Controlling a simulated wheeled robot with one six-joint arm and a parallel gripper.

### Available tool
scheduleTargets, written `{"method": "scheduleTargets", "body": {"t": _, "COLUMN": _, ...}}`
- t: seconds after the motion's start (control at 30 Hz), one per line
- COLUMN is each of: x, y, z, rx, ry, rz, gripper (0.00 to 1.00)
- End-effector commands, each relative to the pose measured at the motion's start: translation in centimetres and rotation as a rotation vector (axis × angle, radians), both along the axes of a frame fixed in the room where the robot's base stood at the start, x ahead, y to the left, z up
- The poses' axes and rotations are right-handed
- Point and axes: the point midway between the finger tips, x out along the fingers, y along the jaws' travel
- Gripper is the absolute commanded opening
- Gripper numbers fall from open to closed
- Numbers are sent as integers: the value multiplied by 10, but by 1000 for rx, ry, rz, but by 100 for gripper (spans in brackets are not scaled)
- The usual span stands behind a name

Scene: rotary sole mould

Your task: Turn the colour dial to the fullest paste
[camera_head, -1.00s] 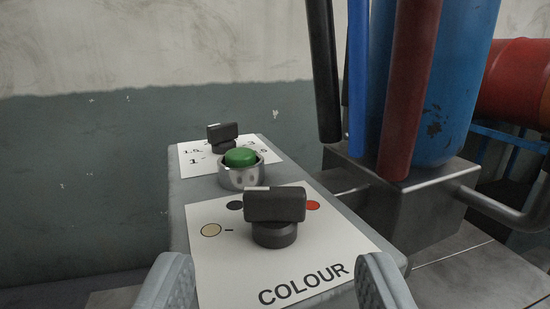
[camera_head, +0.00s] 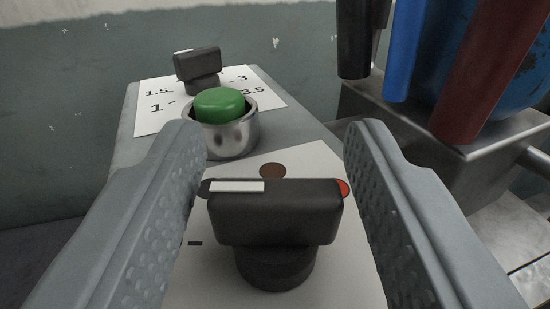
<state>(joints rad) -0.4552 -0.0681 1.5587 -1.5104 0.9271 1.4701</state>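The colour dial (camera_head: 275,220) is a black knob with a bar handle on a white card (camera_head: 335,285), in the lower middle of the view. A white mark shows on the left part of its bar's top edge. Around it on the card show a brown dot (camera_head: 272,170), part of a red dot (camera_head: 343,188) at right and part of a dark dot (camera_head: 204,187) at left. My gripper (camera_head: 272,150) is open, one finger on each side of the dial, with gaps to the bar. No paste level can be read in this view.
Behind the dial stands a green push button (camera_head: 220,105) in a metal collar. Beyond it is a second black dial (camera_head: 198,66) on a numbered card (camera_head: 150,122). At right, black, blue (camera_head: 407,50) and red tubes hang over a metal block (camera_head: 440,125).

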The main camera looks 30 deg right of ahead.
Motion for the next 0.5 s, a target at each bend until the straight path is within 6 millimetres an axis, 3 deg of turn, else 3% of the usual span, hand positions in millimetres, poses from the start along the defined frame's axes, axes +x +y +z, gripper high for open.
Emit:
{"method": "scheduleTargets", "body": {"t": 0.03, "x": 0, "y": 0, "z": 0, "rx": 0, "ry": 0, "rz": 0, "gripper": 35}}
{"method": "scheduleTargets", "body": {"t": 0.17, "x": 0, "y": 0, "z": 0, "rx": 0, "ry": 0, "rz": 0, "gripper": 10}}
{"method": "scheduleTargets", "body": {"t": 0.5, "x": 0, "y": 1, "z": 0, "rx": 1, "ry": 0, "rz": -45, "gripper": 10}}
